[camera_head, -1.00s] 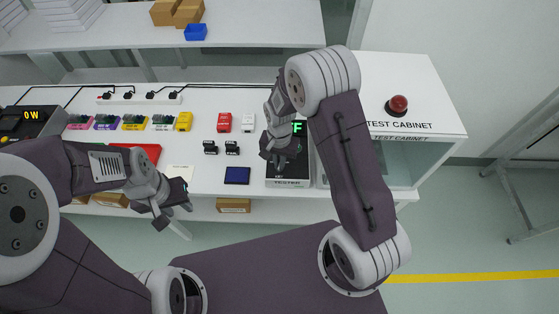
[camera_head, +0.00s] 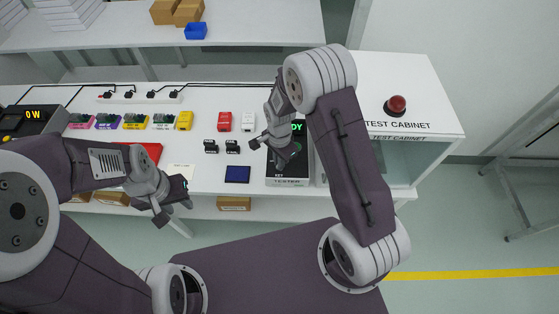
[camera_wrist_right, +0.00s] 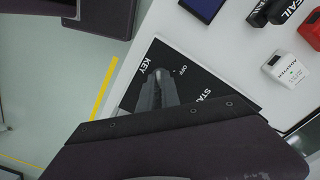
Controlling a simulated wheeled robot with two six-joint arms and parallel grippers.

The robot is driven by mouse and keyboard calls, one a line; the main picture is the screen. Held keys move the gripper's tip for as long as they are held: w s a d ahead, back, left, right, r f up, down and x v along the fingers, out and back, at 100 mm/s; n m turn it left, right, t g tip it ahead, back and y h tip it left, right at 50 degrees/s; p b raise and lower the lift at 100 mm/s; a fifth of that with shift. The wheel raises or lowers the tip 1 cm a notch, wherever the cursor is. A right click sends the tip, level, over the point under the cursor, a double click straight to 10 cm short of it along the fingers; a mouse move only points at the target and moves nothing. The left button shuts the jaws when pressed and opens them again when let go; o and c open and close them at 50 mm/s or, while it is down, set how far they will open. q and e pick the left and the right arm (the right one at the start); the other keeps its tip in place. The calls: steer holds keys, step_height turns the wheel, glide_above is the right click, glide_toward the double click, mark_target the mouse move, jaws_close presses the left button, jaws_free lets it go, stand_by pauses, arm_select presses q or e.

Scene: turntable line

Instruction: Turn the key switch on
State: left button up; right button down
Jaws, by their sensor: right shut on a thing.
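My right gripper (camera_head: 268,154) is over the tester, shut on the key switch (camera_wrist_right: 158,76), whose grey top shows between the fingers (camera_wrist_right: 153,92). The fingers hide most of the key. My left gripper (camera_head: 175,211) hangs empty before the table's front edge, its fingers apart.
The test cabinet (camera_head: 430,145) with a red dome (camera_head: 397,105) stands right of the tester. A dark blue pad (camera_head: 237,174), small black blocks (camera_head: 232,146), a red block (camera_head: 224,121) and a white adapter (camera_head: 248,121) lie to the left.

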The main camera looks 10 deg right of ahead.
stand_by(0.4)
steer(key=c, duration=1.6)
jaws_free()
steer(key=shift+o, duration=0.2)
step_height(320, 180, up, 9)
steer(key=shift+b, duration=0.35)
steer(key=shift+r, duration=0.1)
